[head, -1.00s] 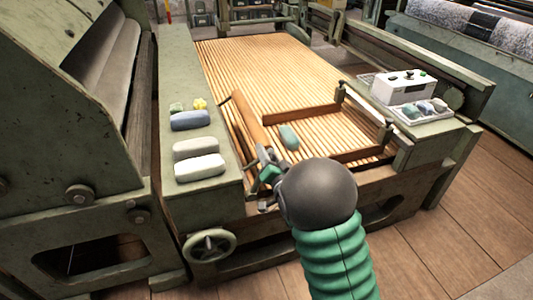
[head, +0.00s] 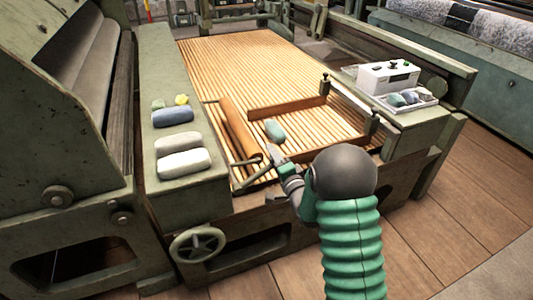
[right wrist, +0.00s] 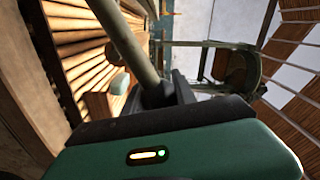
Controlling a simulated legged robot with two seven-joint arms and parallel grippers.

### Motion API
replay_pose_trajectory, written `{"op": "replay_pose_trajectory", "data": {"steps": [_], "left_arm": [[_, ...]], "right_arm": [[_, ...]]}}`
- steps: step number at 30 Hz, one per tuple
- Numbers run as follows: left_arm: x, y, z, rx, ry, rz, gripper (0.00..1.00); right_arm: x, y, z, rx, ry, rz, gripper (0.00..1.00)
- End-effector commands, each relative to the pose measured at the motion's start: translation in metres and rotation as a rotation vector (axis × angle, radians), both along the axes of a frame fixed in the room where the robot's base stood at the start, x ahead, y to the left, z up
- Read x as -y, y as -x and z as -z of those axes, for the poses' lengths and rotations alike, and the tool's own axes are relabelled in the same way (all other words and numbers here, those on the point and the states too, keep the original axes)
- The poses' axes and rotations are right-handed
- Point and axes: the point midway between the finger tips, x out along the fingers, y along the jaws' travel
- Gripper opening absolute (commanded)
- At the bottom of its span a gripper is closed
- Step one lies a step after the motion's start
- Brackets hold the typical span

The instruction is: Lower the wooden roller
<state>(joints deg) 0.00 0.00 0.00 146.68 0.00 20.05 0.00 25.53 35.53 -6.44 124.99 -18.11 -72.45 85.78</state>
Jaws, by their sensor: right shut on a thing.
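The wooden roller (head: 239,130) is a brown cylinder at the left side of the slatted bed (head: 300,60) in the head view. I cannot tell whether it touches the slats. A metal lever (head: 257,175) is at its near end. My right gripper (head: 273,157) is at the lever's upper end, to the right of the roller's near end, and is shut on the lever. In the right wrist view the lever's grey-green bar (right wrist: 125,38) runs into the jaws, whose tips are hidden. My left gripper is not in view.
A blue-green bundle (head: 275,131) lies on the slats close beyond my right gripper. A wooden bar (head: 288,108) stands across the bed. Grey, white and blue rolls (head: 183,161) lie on the left ledge. A white box (head: 388,77) and a tray stand on the right. A handwheel (head: 198,244) is below.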

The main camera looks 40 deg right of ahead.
Motion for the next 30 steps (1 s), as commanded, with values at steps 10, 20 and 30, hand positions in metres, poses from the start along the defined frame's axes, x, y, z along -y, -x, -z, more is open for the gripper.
{"op": "replay_pose_trajectory", "data": {"steps": [10, 20, 30], "left_arm": [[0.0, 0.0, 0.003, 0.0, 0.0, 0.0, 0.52], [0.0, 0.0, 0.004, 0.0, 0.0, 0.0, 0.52], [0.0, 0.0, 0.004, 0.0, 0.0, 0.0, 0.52]], "right_arm": [[0.014, 0.004, 0.029, 0.04, -0.187, 0.006, 0.0], [0.016, 0.005, 0.037, 0.053, -0.244, 0.007, 0.0], [0.015, 0.005, 0.04, 0.049, -0.249, 0.008, 0.34]]}}
